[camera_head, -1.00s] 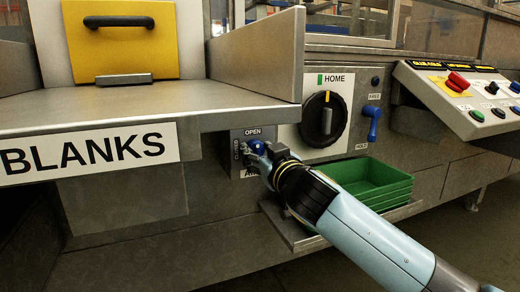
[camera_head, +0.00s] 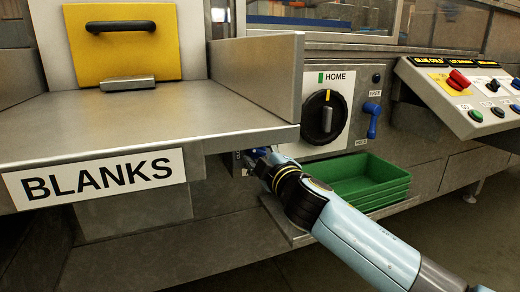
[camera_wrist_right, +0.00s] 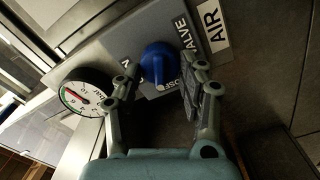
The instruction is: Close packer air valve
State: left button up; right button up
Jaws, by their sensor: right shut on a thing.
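The blue air valve knob (camera_wrist_right: 158,62) sits on a grey valve plate (camera_wrist_right: 190,22) in the right wrist view, beside a white AIR label (camera_wrist_right: 213,26). My right gripper (camera_wrist_right: 158,78) has its two fingers on either side of the knob and is shut on it. In the head view the right gripper (camera_head: 262,158) reaches the valve just under the right end of the metal shelf. The shelf and gripper hide most of the plate and its lettering there. My left gripper is in neither view.
The metal shelf (camera_head: 110,118) with the BLANKS label overhangs close to the gripper. A black HOME dial (camera_head: 323,117) and a blue lever (camera_head: 372,118) are to the right. Green trays (camera_head: 365,175) lie below. A round gauge (camera_wrist_right: 88,92) is beside the valve.

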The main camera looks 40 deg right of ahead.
jog(key=n+p, duration=0.1)
jog(key=n, duration=0.3)
jog(key=shift+f, duration=0.15)
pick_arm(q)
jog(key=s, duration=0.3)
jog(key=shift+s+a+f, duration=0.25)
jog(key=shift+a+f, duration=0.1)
pick_arm(e)
jog(key=shift+n, duration=0.5)
jog(key=shift+f, duration=0.1)
jog(key=o, duration=1.2)
jog(key=shift+c, duration=0.2)
jog(key=shift+a, duration=0.1)
jog(key=v, duration=1.2)
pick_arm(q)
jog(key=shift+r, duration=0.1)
